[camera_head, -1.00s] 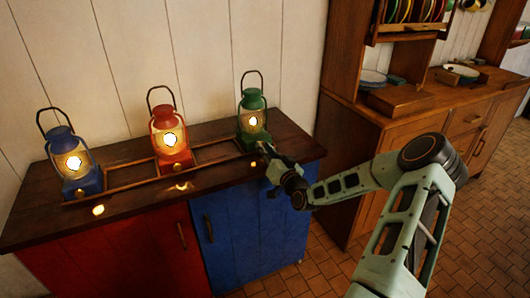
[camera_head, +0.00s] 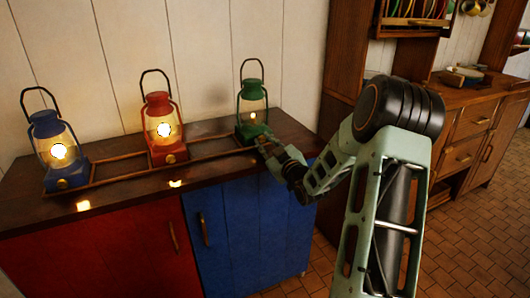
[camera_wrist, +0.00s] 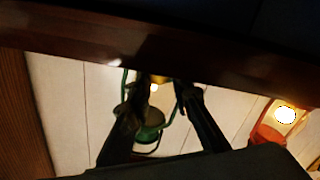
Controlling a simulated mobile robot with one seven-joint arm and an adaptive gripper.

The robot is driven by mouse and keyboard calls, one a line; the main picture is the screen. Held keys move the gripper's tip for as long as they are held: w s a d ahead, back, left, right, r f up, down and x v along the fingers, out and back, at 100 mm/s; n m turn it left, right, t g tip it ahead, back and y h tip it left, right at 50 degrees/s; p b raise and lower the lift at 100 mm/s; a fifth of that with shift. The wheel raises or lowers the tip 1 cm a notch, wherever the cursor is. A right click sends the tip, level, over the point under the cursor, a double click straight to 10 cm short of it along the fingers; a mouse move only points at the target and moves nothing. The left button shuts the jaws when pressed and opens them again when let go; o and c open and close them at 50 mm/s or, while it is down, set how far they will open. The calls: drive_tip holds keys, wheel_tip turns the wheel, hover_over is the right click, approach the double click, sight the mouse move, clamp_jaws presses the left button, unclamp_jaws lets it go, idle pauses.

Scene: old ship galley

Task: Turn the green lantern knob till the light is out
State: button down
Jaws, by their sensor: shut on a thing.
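The green lantern (camera_head: 250,97) stands at the right end of the counter, with only a small, dim glow low in its glass. It shows upside down in the wrist view (camera_wrist: 149,133), with a small light between my fingers. My gripper (camera_head: 264,141) is at the lantern's front base, shut on its knob. The knob is hidden by the fingers in the head view. In the wrist view a brass-coloured patch shows by the fingertips of my gripper (camera_wrist: 164,83), but the grip itself is dark and unclear.
A red lantern (camera_head: 159,104) and a blue lantern (camera_head: 46,130), both brightly lit, stand to the left on the dark wooden counter (camera_head: 135,190). A low wooden rail frame runs along the lantern bases. A wooden dresser (camera_head: 345,75) stands to the right.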

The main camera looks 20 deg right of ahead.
drive_tip(key=shift+f+n+b, duration=0.15)
drive_tip(key=shift+n+b, duration=0.75)
drive_tip(key=shift+b, duration=0.05)
drive_tip(key=c, duration=1.7)
unclamp_jaws()
drive_tip(key=shift+c, duration=0.2)
drive_tip(key=s, duration=1.2)
drive_tip(key=shift+d, duration=0.15)
